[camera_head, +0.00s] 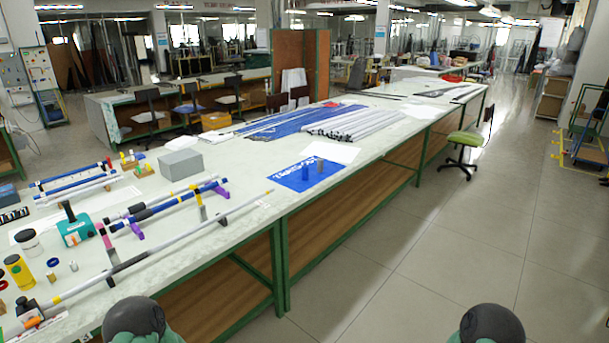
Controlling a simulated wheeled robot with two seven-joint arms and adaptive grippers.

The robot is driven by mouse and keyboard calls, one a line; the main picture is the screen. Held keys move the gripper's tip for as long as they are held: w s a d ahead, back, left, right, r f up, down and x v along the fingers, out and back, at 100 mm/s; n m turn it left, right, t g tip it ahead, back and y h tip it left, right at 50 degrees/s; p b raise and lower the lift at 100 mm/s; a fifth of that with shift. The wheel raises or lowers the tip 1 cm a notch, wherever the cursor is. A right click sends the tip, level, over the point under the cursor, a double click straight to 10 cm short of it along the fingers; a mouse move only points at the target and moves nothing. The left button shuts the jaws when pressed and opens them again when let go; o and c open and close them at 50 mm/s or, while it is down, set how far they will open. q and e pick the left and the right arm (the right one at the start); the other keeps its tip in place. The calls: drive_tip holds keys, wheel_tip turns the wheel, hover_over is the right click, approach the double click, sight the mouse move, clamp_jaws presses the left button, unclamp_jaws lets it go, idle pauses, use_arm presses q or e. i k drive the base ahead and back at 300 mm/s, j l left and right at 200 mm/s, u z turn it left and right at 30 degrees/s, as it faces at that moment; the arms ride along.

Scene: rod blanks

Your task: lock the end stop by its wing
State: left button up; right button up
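A long grey rod (165,250) lies along the front of the white table at the left. At its near end, at the lower left, is a small black block (26,305) with an orange piece (33,322) beside it. This may be the end stop and its wing, but it is too small to tell whether the wing is turned to lock. Neither gripper shows. Only dark rounded parts of my own arms show at the bottom edge.
A teal device (76,232), yellow cylinder (18,270), grey box (180,164) and rods on purple supports (137,230) crowd the table's left. Bundled pale rods (355,123) lie behind. Floor at right is clear before the green chair (466,138).

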sight(32, 321)
drive_tip(key=u, duration=1.95)
drive_tip(key=i+j+z, duration=0.2)
drive_tip(key=i+j, duration=0.45)
